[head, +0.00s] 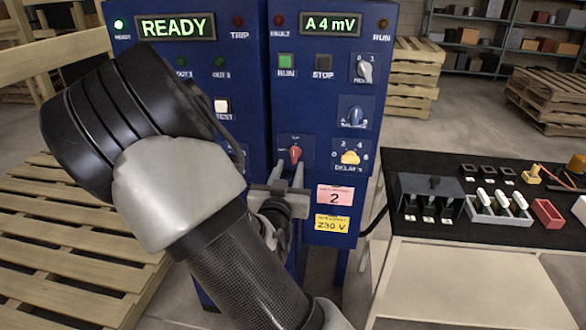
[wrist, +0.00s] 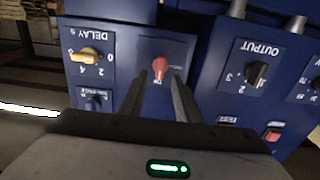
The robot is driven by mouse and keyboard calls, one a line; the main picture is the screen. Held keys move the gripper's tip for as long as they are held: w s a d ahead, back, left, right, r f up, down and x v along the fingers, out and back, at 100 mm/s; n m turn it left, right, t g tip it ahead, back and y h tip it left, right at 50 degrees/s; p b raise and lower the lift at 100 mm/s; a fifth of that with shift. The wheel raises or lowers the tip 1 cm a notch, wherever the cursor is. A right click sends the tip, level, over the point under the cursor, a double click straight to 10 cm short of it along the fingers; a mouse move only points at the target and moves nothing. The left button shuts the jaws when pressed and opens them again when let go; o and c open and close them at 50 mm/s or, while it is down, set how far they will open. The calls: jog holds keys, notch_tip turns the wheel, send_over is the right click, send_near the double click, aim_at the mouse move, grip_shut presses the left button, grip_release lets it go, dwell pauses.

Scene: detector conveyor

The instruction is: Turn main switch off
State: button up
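The main switch appears to be the red rotary knob (head: 295,154) on the right-hand blue cabinet, with its handle roughly upright. Its small labels are too blurred to read. In the wrist view, which is upside down, the red knob (wrist: 160,68) shows between and just beyond my two fingertips. My gripper (head: 285,172) is open, with its fingers pointing at the cabinet just below the knob. In the wrist view my gripper (wrist: 157,82) has a clear gap between the fingers, with nothing held. I cannot tell whether a finger touches the knob.
The display (head: 330,24) reads "A 4 mV" and the other display (head: 175,27) reads "READY". A yellow delay knob (head: 350,157) is right of the red knob. A black output knob (wrist: 257,73) is close by. A black-topped table (head: 400,165) with parts stands at the right.

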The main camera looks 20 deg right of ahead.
aim_at(294, 155)
jog(key=x, duration=0.5)
jog(key=shift+w+d, duration=0.25)
jog(key=shift+w, duration=0.05)
jog(key=c, duration=0.7)
jog(key=shift+o, duration=0.2)
